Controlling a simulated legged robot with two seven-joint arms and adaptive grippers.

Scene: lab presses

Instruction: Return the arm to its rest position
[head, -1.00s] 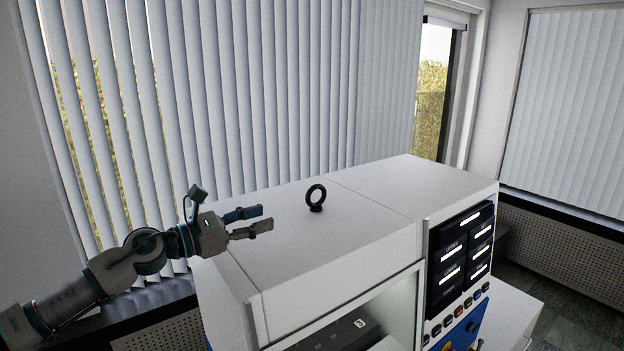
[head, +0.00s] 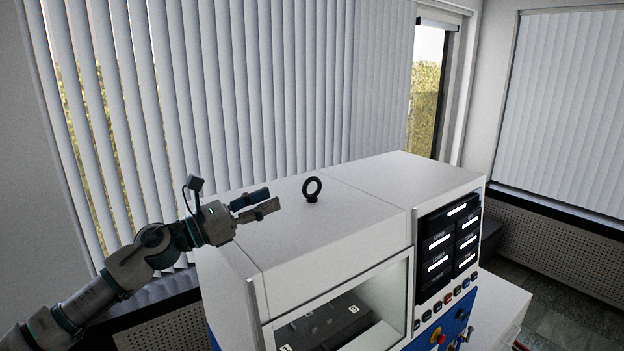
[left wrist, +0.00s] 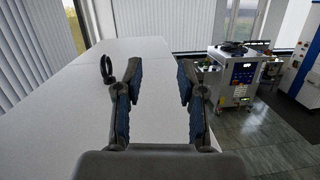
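My left gripper (head: 264,203) reaches in from the left, beside the upper left part of the white press (head: 350,232). In the left wrist view its two fingers (left wrist: 158,95) are spread apart with nothing between them. A black lifting ring (head: 312,188) stands upright on the press top, a little beyond the fingertips. In the left wrist view the ring (left wrist: 106,70) shows just left of the left finger, apart from the grip. My right gripper is in neither view.
The press has a glass window (head: 345,318) and a panel of black displays (head: 450,245) on its front. Blinds (head: 230,90) hang behind it. In the left wrist view another machine (left wrist: 238,75) stands across the open floor (left wrist: 270,135).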

